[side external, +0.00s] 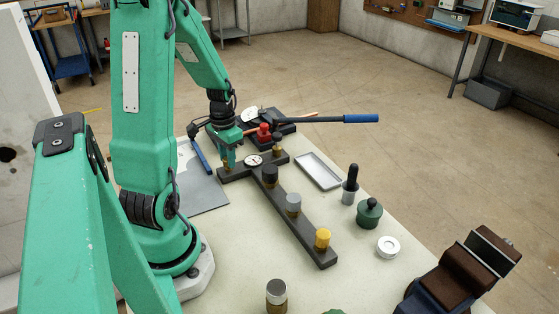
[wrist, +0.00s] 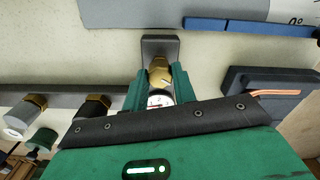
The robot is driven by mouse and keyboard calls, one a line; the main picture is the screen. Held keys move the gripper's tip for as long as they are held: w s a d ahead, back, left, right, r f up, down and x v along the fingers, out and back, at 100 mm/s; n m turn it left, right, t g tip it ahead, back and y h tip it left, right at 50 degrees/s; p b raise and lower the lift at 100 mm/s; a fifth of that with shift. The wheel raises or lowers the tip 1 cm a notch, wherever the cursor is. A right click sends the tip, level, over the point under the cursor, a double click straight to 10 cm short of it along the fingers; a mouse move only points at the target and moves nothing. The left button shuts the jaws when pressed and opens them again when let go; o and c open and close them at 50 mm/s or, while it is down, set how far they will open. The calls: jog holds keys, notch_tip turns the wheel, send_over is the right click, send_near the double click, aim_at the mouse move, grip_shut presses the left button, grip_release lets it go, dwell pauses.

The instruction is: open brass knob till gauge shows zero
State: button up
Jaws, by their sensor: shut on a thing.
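The brass knob (wrist: 158,74) sits on one end of a dark grey manifold bar. It shows between my gripper's green fingers in the wrist view. My gripper (wrist: 156,84) is shut on the brass knob, reaching down from above. In the side view my gripper (side external: 228,161) covers most of the knob. The round white gauge (side external: 254,160) is on the manifold (side external: 302,240), right of the gripper. In the wrist view part of the gauge (wrist: 159,99) shows between the fingers, with some red on its face. Its lower part is hidden by my gripper, and its reading is too small to tell.
A pump with a blue-handled lever (side external: 360,118) stands behind. A metal tray (side external: 318,171), black bottle (side external: 350,185), green pot (side external: 369,213) and white ring (side external: 388,247) stand to the right.

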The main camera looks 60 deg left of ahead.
jog(key=n, duration=0.4)
jog(key=shift+n, duration=2)
jog(key=o, duration=1)
jog(key=shift+r, duration=0.1)
jog(key=shift+r, duration=3.85)
